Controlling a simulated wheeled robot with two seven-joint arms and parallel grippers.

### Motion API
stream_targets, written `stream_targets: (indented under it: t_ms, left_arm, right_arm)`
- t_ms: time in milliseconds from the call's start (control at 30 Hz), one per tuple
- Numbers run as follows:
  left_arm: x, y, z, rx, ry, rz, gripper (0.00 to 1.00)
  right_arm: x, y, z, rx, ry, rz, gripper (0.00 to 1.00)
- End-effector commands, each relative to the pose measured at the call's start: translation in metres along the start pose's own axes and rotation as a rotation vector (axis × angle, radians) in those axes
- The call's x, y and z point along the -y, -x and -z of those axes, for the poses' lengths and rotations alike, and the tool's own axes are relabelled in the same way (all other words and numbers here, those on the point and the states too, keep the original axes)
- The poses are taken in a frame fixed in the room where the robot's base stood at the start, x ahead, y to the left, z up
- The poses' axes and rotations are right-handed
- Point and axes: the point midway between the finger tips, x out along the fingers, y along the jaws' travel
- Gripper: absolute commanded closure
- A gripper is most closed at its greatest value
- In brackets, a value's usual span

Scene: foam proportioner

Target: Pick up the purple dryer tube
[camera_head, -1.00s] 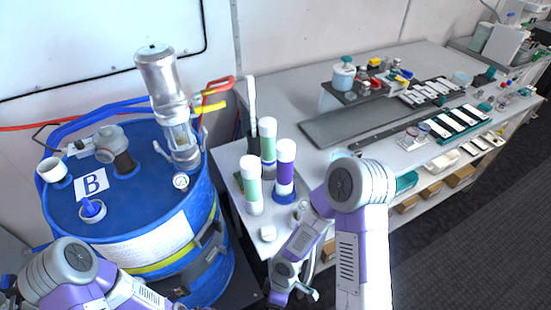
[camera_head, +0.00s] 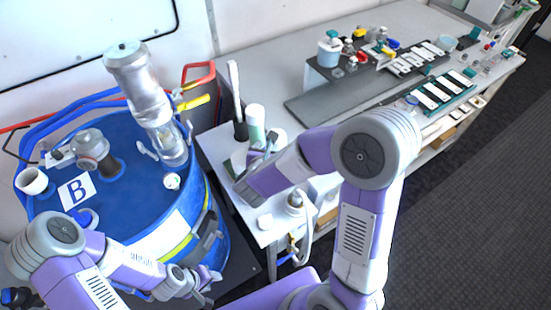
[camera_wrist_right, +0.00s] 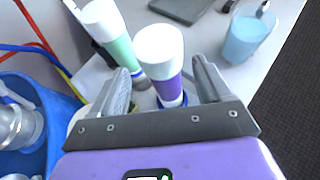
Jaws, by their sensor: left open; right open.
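The purple dryer tube (camera_wrist_right: 168,88), with a white cap and a blue base, stands between the two open fingers of my right gripper (camera_wrist_right: 163,80) in the right wrist view. I cannot tell whether either finger touches it. In the head view my right gripper (camera_head: 250,160) covers the tube, which is hidden there. My left gripper (camera_head: 202,285) is open and empty, low in front of the blue drum.
A green tube with a white cap (camera_head: 256,122) stands close behind the purple one; a green tube (camera_wrist_right: 118,45) also shows left of it in the right wrist view. The blue drum (camera_head: 140,190) is at the left. A bluish cup (camera_wrist_right: 247,32) stands at upper right in the wrist view.

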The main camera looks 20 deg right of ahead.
Motion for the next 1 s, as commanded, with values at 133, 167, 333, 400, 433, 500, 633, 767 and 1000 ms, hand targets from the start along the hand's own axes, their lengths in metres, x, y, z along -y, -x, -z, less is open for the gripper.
stream_targets:
  t_ms: [133, 167, 333, 400, 433, 500, 633, 767, 1000]
  left_arm:
    - [0.0, 0.0, 0.0, 0.0, 0.0, 0.0, 0.57]
    - [0.0, 0.0, 0.0, 0.0, 0.0, 0.0, 0.57]
    - [0.0, 0.0, 0.0, 0.0, 0.0, 0.0, 0.57]
    - [0.0, 0.0, 0.0, 0.0, 0.0, 0.0, 0.57]
    - [0.0, 0.0, 0.0, 0.0, 0.0, 0.0, 0.57]
    - [0.0, 0.0, 0.0, 0.0, 0.0, 0.0, 0.57]
    - [0.0, 0.0, 0.0, 0.0, 0.0, 0.0, 0.57]
    - [0.0, 0.0, 0.0, 0.0, 0.0, 0.0, 0.57]
    - [0.0, 0.0, 0.0, 0.0, 0.0, 0.0, 0.57]
  right_arm:
    - [0.0, -0.024, 0.003, -0.003, -0.001, 0.004, 0.22]
    - [0.0, -0.029, 0.003, -0.003, -0.002, 0.004, 0.22]
    - [-0.001, -0.043, 0.003, -0.002, -0.002, 0.001, 0.22]
    - [-0.001, -0.044, 0.002, -0.002, -0.002, 0.001, 0.22]
    - [-0.001, -0.044, 0.002, -0.002, -0.002, 0.0, 0.22]
    - [-0.001, -0.043, 0.002, -0.002, -0.002, 0.0, 0.22]
    - [-0.001, -0.043, 0.002, -0.002, -0.002, 0.0, 0.34]
    - [-0.001, -0.043, 0.002, -0.003, -0.002, 0.0, 0.54]
    - [-0.001, -0.043, 0.003, -0.003, -0.002, 0.0, 0.91]
